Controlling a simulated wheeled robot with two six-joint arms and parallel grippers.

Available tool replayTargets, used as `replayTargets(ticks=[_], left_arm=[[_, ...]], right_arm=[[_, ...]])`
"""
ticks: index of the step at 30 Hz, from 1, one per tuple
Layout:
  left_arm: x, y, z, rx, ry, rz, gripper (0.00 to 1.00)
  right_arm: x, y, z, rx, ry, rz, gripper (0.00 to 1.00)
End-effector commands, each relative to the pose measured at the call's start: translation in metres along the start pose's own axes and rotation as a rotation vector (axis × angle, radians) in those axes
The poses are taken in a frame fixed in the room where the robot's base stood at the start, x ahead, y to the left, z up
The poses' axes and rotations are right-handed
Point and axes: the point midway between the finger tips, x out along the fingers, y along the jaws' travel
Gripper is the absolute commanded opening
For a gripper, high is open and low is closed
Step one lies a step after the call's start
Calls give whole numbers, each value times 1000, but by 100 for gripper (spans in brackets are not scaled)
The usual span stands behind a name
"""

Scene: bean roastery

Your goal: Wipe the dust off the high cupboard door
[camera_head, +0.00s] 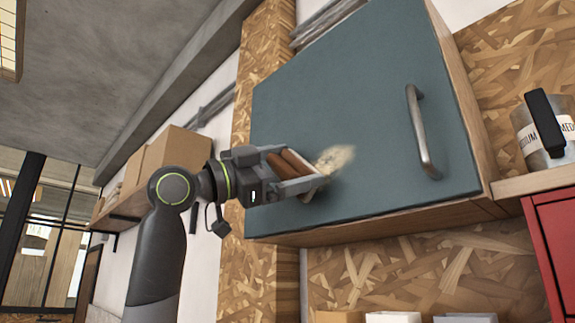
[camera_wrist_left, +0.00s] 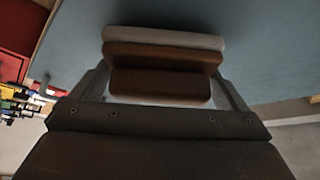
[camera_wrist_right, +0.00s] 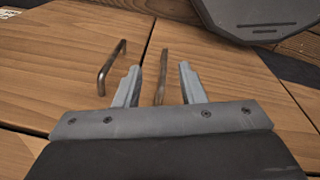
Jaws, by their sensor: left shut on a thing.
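The high cupboard door (camera_head: 350,90) is a blue-grey panel with a metal bar handle (camera_head: 422,132) at its right. A pale tan dust patch (camera_head: 336,158) shows near its lower middle. My left gripper (camera_head: 300,184) is shut on a brown wiping block with a pale pad (camera_wrist_left: 163,38). The pad faces the door just below and left of the dust; I cannot tell whether it touches. The door (camera_wrist_left: 262,60) also fills much of the left wrist view. My right gripper (camera_wrist_right: 158,78) is open and appears only in its own wrist view, above wooden fronts.
A shelf with cardboard boxes (camera_head: 170,152) is at the left. A labelled canister (camera_head: 541,130) stands on a shelf right of the cupboard, above a red cabinet (camera_head: 555,245). In the right wrist view, a bar handle (camera_wrist_right: 111,68) is near my right fingers.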

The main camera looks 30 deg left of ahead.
Motion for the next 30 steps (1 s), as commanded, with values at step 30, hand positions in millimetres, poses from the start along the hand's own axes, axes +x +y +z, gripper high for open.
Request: replayTargets(ticks=[30], left_arm=[[16, 8, 0, 1, 2, 2, 77]], right_arm=[[1, 0, -2, 0, 2, 0, 36]])
